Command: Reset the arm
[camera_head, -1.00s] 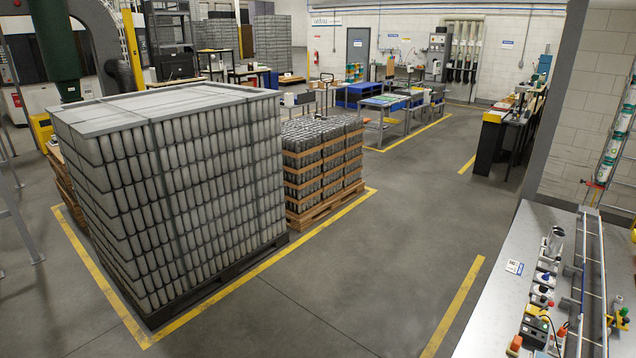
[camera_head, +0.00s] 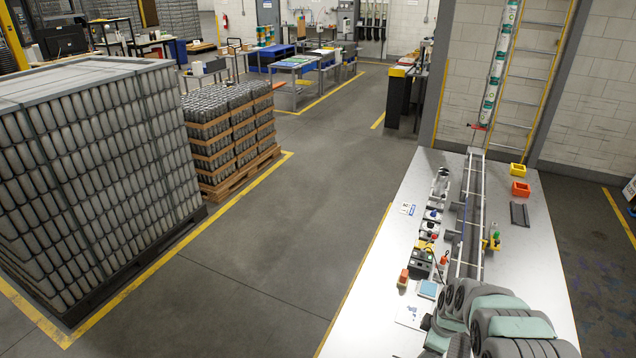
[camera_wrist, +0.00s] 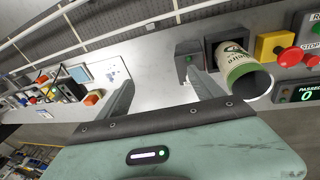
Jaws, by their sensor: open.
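My gripper (camera_wrist: 160,72) shows in the wrist view with its two grey fingers spread apart. The space between them is empty, with the light tabletop behind. A can with a white and green label (camera_wrist: 238,66) sits in a dark holder just right of the right finger, outside the jaws. I cannot tell whether that finger touches the holder. In the head view my arm (camera_head: 500,318) stretches over the near right end of the worktable (camera_head: 535,270). The gripper's fingers cannot be made out there.
A conveyor rail (camera_head: 470,215) runs along the table beside small devices and a control box (camera_head: 421,264). The wrist view shows a yellow box with a red button (camera_wrist: 273,47) right of the can. Pallets of cans (camera_head: 95,160) stand left, with clear floor (camera_head: 300,210) between.

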